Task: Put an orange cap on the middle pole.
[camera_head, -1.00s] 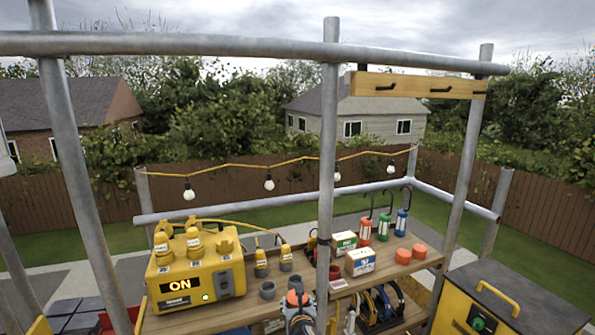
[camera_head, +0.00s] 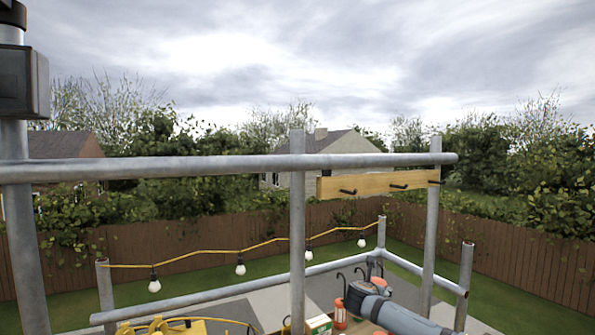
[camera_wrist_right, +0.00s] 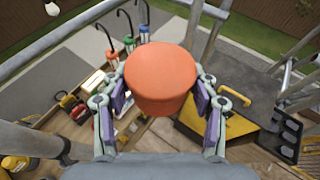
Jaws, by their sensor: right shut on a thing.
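The middle pole (camera_head: 297,235) is a grey metal tube standing upright in the head view. Its bare top sticks up just above the horizontal rail. My right gripper (camera_wrist_right: 161,95) is shut on an orange cap (camera_wrist_right: 160,68), a round, smooth cap held between purple finger pads in the right wrist view. In the head view my right gripper (camera_head: 362,290) is low and right of the middle pole, below the rail and apart from the pole. A bit of orange (camera_head: 379,283) shows at it. My left gripper is out of view.
The horizontal rail (camera_head: 200,168) crosses in front. A wooden board with black hooks (camera_head: 380,184) hangs at the right pole (camera_head: 432,220). A string of bulbs (camera_head: 240,267) hangs behind. The bench with bottles and a yellow box (camera_wrist_right: 225,125) lies below.

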